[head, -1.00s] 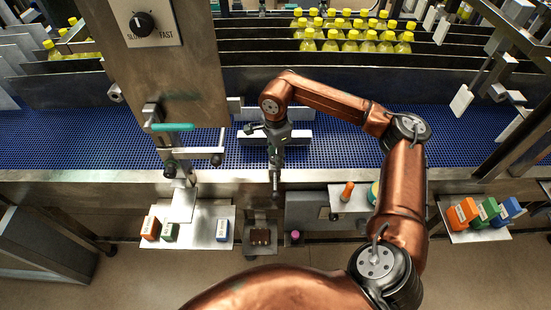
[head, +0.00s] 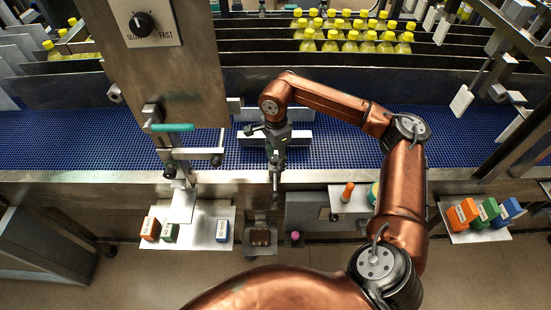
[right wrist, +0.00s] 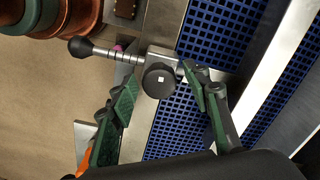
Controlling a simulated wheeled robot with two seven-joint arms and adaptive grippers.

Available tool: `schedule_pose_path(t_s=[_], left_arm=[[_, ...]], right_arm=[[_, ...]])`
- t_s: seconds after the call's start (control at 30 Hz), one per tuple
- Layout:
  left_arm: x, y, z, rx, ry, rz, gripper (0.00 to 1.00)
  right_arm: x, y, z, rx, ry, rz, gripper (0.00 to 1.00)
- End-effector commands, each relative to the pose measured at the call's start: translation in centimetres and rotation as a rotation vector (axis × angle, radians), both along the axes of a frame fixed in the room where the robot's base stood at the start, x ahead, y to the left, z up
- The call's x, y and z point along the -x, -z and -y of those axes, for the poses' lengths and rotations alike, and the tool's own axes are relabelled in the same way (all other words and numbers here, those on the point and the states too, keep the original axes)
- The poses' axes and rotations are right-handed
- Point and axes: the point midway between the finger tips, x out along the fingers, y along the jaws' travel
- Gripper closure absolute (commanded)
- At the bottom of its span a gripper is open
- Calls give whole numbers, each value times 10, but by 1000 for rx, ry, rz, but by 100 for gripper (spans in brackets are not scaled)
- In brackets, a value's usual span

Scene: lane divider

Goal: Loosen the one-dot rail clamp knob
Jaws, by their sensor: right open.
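The one-dot rail clamp knob (right wrist: 160,81) is round and black, with one small white mark on its face. It sits on a metal clamp block at the belt edge in the right wrist view. A ribbed metal rod (right wrist: 105,52) with a black ball end runs left from the block. My right gripper (right wrist: 160,78) is open, its green-padded fingers on either side of the knob, with visible gaps. In the head view my right gripper (head: 277,145) hangs over the conveyor's near edge and hides the knob. My left gripper is not in view.
The blue conveyor belt (head: 345,142) runs behind the clamp. A metal post (head: 180,75) with a speed dial and another clamp with black knobs (head: 217,159) stand to the left. Shelves with coloured boxes (head: 463,214) hang in front. Yellow-capped bottles (head: 350,38) stand at the back.

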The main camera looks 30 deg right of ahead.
Motion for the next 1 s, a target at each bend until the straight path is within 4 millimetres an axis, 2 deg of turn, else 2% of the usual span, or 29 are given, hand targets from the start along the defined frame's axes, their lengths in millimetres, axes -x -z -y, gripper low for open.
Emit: schedule_pose_path(t_s=[0.17,0.27,0.5,0.7,0.83,1.0], left_arm=[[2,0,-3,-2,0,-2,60],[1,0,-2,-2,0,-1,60],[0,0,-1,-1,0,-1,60],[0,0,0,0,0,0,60],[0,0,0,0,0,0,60],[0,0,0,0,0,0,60]], right_arm=[[-1,-6,0,0,1,2,56],[-1,-19,0,0,1,4,56],[-1,-70,0,0,1,5,56],[-1,-104,0,0,1,3,56],[-1,-115,0,0,0,1,56],[0,-121,0,0,0,0,56]])
